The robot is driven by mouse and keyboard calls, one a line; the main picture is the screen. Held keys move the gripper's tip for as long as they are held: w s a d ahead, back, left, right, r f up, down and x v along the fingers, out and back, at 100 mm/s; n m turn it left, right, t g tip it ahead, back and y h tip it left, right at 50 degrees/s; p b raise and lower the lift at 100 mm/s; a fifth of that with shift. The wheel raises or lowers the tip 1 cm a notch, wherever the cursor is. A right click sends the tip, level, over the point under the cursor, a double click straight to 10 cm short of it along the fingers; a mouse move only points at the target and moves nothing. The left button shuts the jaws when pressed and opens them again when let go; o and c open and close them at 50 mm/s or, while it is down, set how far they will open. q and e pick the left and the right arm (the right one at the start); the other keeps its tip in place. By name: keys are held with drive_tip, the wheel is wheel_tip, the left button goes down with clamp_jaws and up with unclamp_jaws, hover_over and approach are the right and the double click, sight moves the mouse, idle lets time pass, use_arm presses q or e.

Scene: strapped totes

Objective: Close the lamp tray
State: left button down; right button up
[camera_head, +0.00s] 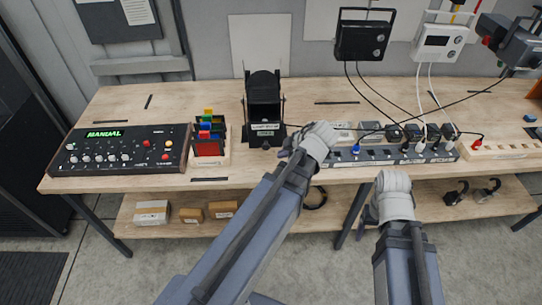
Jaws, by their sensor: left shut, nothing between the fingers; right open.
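A black lamp housing (263,98) stands upright in a dark bracket near the middle of the table. A pale label is on its low front; I cannot tell how far its tray is open. My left gripper (291,151) is shut and empty, just right of the lamp's base; I cannot tell whether they touch. My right gripper (370,210) is open and empty in front of the table edge, well right of the lamp. My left forearm and wrist cover part of the table in front of the power strip.
A rack of coloured frames (208,150) and a control console (118,152) reading MANUAL stand left of the lamp. A power strip (382,153) with several plugs and cables lies to the right. Boxes (152,212) rest on the lower shelf (250,222).

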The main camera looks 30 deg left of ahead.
sight(267, 129)
use_arm(q)
drive_tip(key=w+a+f+b, duration=0.5)
drive_tip(key=a+f+b, duration=0.2)
drive_tip(key=a+b, duration=0.1)
drive_tip(key=shift+w+f, duration=0.25)
drive_tip(key=shift+f, duration=0.15)
idle(0.5)
drive_tip(key=w+a, duration=0.2)
drive_tip(key=w, duration=0.1)
drive_tip(key=w+a, duration=0.2)
drive_tip(key=w, duration=0.1)
drive_tip(key=w+a, duration=0.2)
drive_tip(key=w, duration=0.1)
drive_tip(key=shift+w, duration=0.3)
drive_tip(key=shift+r, duration=0.1)
drive_tip(key=shift+s, duration=0.1)
